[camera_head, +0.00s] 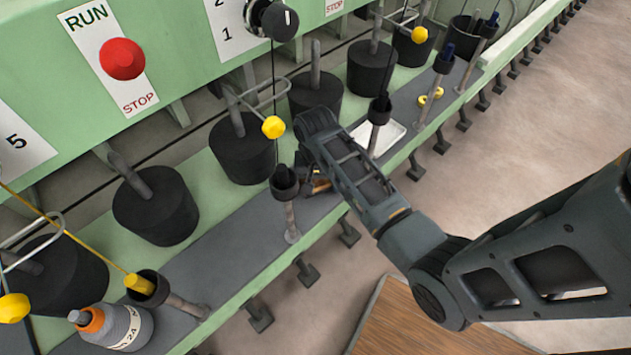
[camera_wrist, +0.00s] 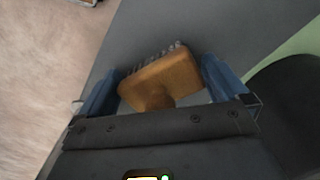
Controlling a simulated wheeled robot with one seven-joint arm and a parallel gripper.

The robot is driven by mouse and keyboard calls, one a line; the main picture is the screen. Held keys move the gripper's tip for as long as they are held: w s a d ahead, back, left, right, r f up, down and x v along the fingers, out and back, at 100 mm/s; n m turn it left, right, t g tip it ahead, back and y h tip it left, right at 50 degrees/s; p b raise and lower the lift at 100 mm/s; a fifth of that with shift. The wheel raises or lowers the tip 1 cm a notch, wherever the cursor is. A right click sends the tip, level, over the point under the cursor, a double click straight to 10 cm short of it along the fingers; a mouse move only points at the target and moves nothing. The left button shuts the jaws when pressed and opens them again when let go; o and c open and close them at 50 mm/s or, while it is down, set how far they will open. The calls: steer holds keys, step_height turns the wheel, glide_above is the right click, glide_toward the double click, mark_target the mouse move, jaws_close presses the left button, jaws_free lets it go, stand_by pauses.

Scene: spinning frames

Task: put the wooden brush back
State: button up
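The wooden brush (camera_wrist: 160,80) has a tan block, a short knob towards my gripper and dark bristles on the far side. It sits tilted between the two blue fingers of my gripper (camera_wrist: 160,75) in the wrist view, over the grey bench strip. The fingers are wide apart, one on each side of the block, with narrow gaps beside it; light contact is hard to rule out. In the head view a bit of the brush (camera_head: 320,186) shows under my gripper (camera_head: 312,182), low at the bench; the rest is hidden by my arm.
A white tray (camera_head: 388,138) lies on the bench beyond my arm. Black cup holders on posts (camera_head: 285,184) line the bench edge, one close to my gripper. Dark cylinders (camera_head: 242,150) stand behind. Yellow pieces (camera_head: 431,96) lie farther back.

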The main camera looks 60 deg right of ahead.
step_height(320, 180, up, 12)
steer(key=shift+r, duration=0.15)
stand_by(0.5)
